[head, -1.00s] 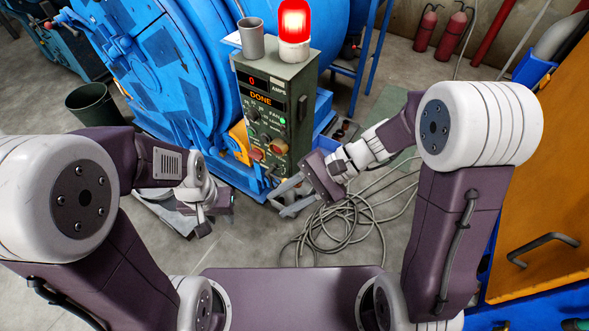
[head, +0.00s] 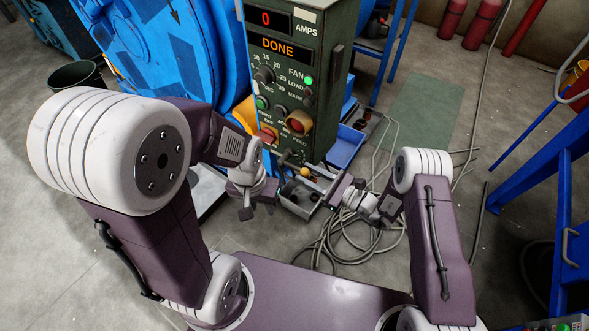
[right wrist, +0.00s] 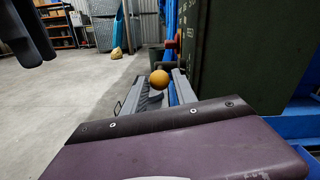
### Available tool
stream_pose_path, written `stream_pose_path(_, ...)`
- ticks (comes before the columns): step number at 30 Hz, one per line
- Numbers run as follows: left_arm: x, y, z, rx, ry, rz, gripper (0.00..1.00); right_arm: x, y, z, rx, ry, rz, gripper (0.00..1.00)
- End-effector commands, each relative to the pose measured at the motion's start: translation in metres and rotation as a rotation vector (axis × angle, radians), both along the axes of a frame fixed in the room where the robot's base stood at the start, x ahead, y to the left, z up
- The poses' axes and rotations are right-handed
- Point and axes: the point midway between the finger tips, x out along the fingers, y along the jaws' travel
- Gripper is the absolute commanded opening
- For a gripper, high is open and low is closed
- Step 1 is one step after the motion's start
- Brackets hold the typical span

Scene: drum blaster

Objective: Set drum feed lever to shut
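The green control box (head: 322,55) reads DONE and has a FEED label low on its face. An orange ball (head: 304,172), which looks like the lever's knob, shows just below the box front; the lever's arm is hard to make out. The ball is also in the right wrist view (right wrist: 159,78), ahead of the gripper. My right gripper (head: 312,190) is low beside the ball; its fingers look apart, with nothing clearly held. My left gripper (head: 246,205) hangs left of the ball, its fingertips too small to judge. The lever's setting cannot be read.
The blue drum (head: 165,60) stands left of the box. A blue tray (head: 345,148) lies by the box's base. Loose grey cables (head: 335,240) are coiled on the floor beneath my right arm. Open floor lies at left.

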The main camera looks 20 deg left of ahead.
Motion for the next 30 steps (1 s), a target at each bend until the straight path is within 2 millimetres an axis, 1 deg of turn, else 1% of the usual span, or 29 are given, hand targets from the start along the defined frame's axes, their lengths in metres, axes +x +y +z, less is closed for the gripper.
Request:
stream_pose_path(1, 0.0, 0.0, -0.007, 0.0, 0.0, 0.0, 0.33, 0.002, 0.012, -0.003, 0.001, -0.004, 0.005, 0.33)
stream_pose_path(3, 0.0, 0.0, -0.012, 0.0, 0.001, 0.0, 0.33, 0.007, 0.025, -0.003, 0.0, -0.004, 0.004, 0.33)
stream_pose_path(7, 0.0, 0.0, -0.017, 0.0, 0.001, 0.0, 0.33, 0.014, 0.042, -0.003, 0.0, -0.002, 0.003, 0.33)
stream_pose_path(11, 0.0, 0.0, -0.018, 0.0, 0.001, 0.0, 0.33, 0.017, 0.05, -0.001, 0.0, -0.001, 0.0, 0.33)
stream_pose_path(17, 0.0, 0.0, -0.017, 0.0, 0.001, 0.0, 0.33, 0.017, 0.051, 0.0, -0.001, 0.0, 0.0, 0.33)
stream_pose_path(18, 0.0, 0.0, -0.017, 0.0, 0.001, 0.0, 0.33, 0.017, 0.051, 0.0, -0.001, 0.0, 0.0, 0.31)
stream_pose_path(20, 0.0, 0.0, -0.017, 0.0, 0.0, 0.0, 0.33, 0.017, 0.05, 0.0, -0.001, 0.0, 0.0, 0.14)
stream_pose_path(21, 0.0, 0.0, -0.017, 0.0, 0.0, 0.0, 0.33, 0.017, 0.05, 0.0, -0.001, 0.0, 0.0, 0.03)
stream_pose_path(22, 0.0, 0.0, -0.017, 0.0, 0.0, 0.0, 0.33, 0.017, 0.05, 0.0, -0.001, 0.0, 0.0, 0.0)
stream_pose_path(30, 0.0, 0.0, -0.017, 0.0, 0.001, 0.0, 0.33, 0.017, 0.05, 0.0, -0.001, 0.0, 0.0, 0.0)
